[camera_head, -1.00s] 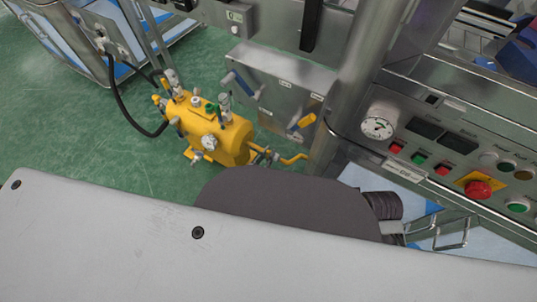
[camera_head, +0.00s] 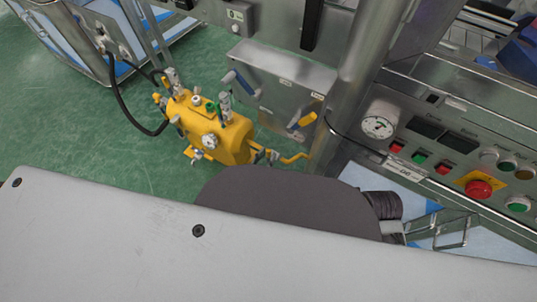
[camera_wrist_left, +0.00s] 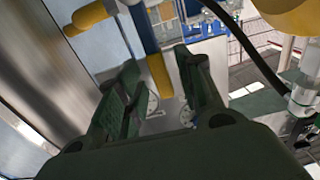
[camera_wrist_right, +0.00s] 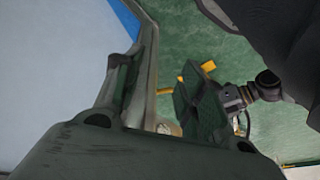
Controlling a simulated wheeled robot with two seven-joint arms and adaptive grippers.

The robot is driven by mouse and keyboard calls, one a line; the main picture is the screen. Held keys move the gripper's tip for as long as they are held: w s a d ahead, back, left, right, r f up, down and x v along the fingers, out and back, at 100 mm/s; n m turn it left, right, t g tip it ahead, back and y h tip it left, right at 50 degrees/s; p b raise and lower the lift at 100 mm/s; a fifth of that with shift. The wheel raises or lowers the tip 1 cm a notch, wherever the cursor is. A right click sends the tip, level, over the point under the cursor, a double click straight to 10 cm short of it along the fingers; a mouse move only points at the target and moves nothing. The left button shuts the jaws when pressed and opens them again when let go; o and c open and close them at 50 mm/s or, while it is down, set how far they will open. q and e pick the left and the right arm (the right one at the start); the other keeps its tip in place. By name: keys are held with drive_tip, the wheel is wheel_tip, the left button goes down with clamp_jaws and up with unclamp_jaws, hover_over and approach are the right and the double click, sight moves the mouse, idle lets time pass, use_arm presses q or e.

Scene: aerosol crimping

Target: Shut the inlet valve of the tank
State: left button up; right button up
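The yellow tank (camera_head: 215,130) stands on the green floor left of the machine frame, with several fittings and small levers on top and a yellow pipe at its right end. I cannot tell which of its valves is the inlet. In the left wrist view my left gripper (camera_wrist_left: 162,62) is open. A blue bar with a yellow end (camera_wrist_left: 158,74) shows between its fingers, and I cannot tell whether they touch it. In the right wrist view my right gripper (camera_wrist_right: 157,66) is open and empty, with green floor and yellow piping (camera_wrist_right: 184,86) beyond. I cannot make out either gripper in the head view.
A steel panel (camera_head: 275,85) behind the tank carries a blue lever (camera_head: 240,84) and a yellow lever (camera_head: 303,121). A black hose (camera_head: 124,107) runs to the tank from the left. A control console (camera_head: 440,150) stands right. Green floor is free left of the tank.

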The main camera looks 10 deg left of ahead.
use_arm(q)
drive_tip(key=v, duration=1)
drive_tip(key=shift+w+r, duration=0.1)
idle(0.7)
